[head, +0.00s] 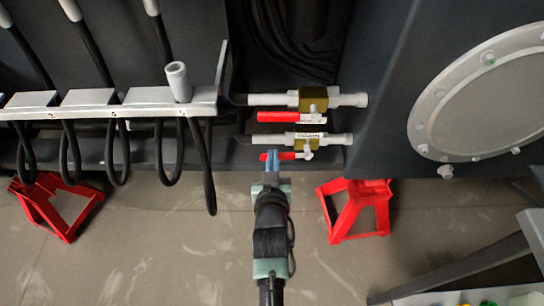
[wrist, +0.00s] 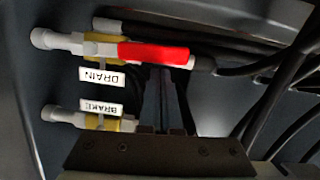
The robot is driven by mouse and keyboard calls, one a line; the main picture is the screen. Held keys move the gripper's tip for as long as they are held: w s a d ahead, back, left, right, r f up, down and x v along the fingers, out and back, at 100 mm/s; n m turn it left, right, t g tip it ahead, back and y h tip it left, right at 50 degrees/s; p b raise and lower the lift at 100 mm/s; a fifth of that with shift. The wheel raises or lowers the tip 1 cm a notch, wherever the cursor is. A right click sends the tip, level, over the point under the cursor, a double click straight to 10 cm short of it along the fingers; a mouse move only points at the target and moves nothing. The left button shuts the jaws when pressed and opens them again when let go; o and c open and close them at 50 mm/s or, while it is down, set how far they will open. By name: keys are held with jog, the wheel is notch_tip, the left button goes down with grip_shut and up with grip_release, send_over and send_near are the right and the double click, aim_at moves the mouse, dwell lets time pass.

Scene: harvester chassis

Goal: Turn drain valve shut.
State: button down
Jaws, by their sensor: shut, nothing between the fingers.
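The drain valve (head: 310,146) is the lower of two valves in the head view. Its red lever (head: 287,156) points left, roughly along the pipe. In the wrist view the fingers (wrist: 168,108) reach toward the lever's lower edge. I cannot tell whether they touch it.
The brake valve (head: 313,99), with its own red lever (head: 278,116), sits just above; its BRAKE label (wrist: 101,108) shows in the wrist view. Black hoses hang from a grey rack (head: 110,108) at left. Red stands (head: 357,208) (head: 58,205) are on the floor.

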dwell(0.4)
jog(key=shift+a+f+b, duration=0.1)
jog(key=shift+f+b, duration=0.2)
jog(key=shift+b, duration=0.2)
jog(key=shift+f+n+h+b, duration=0.2)
jog(key=shift+n+h+b, duration=0.1)
jog(key=shift+n+b, duration=0.1)
